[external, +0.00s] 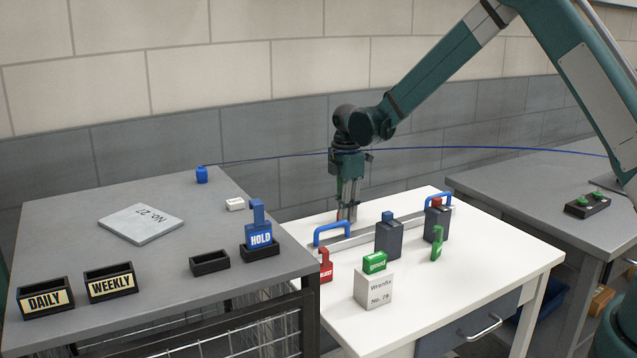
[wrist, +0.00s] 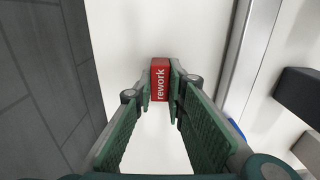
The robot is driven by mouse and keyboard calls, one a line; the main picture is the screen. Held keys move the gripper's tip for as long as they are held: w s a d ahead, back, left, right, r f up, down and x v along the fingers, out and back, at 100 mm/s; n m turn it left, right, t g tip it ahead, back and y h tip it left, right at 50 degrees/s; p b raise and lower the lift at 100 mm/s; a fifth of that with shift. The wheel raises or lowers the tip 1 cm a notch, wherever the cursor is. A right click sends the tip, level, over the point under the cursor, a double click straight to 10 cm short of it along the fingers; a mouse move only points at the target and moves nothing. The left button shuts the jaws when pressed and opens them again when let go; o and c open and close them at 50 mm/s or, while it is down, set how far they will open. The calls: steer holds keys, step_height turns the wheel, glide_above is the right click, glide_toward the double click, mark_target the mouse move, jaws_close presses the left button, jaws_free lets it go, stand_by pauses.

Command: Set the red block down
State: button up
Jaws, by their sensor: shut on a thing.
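The red block (wrist: 160,79), lettered "rework", sits between the two fingertips of my gripper (wrist: 160,90) in the wrist view. The fingers are shut on its sides. In the external view my gripper (external: 347,212) points straight down at the back left part of the white table (external: 455,300), behind the silver rail. Only a small red patch of the block (external: 341,214) shows there between the fingers. I cannot tell whether its underside touches the table.
A silver rail with blue handles (external: 331,230) lies close in front of my gripper. Dark blocks (external: 389,238), a red tag (external: 325,266) and a white box (external: 374,288) bearing a green block (external: 374,262) stand nearer. White tabletop around the block is bare.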

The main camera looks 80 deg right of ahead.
steer(key=shift+f, duration=0.15)
steer(key=o, duration=0.8)
steer(key=shift+c, duration=0.2)
step_height(320, 180, up, 12)
steer(key=shift+r, duration=0.2)
stand_by(0.5)
